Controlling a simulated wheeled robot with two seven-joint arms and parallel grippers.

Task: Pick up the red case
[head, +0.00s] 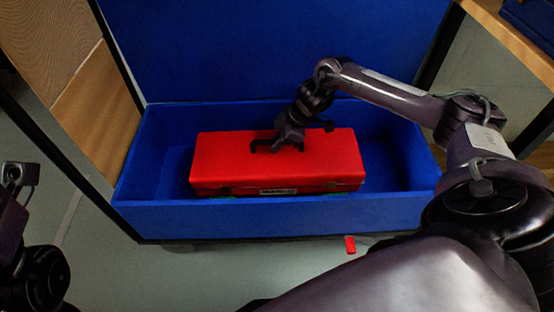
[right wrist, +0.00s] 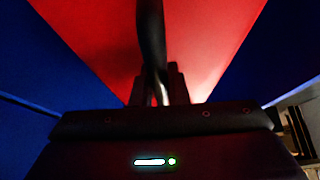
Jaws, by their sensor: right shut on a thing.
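The red case (head: 230,170) sits inside an open blue box (head: 290,217), a little left of the box's middle. It has a black handle on top and a label on its front. My right gripper (head: 285,145) is at the handle on top of the case and is shut on it. In the right wrist view the dark handle (right wrist: 151,45) runs between the fingers, with the red case (right wrist: 220,45) behind. The case looks level; I cannot tell whether it is clear of the box floor. On the left edge part of my left arm shows, but not its fingertips.
The blue box has a raised back panel (head: 270,50) behind the case. There is free room in the box right of the case. A small red piece (head: 350,245) shows just in front of the box. Wooden panels (head: 95,120) stand at the left.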

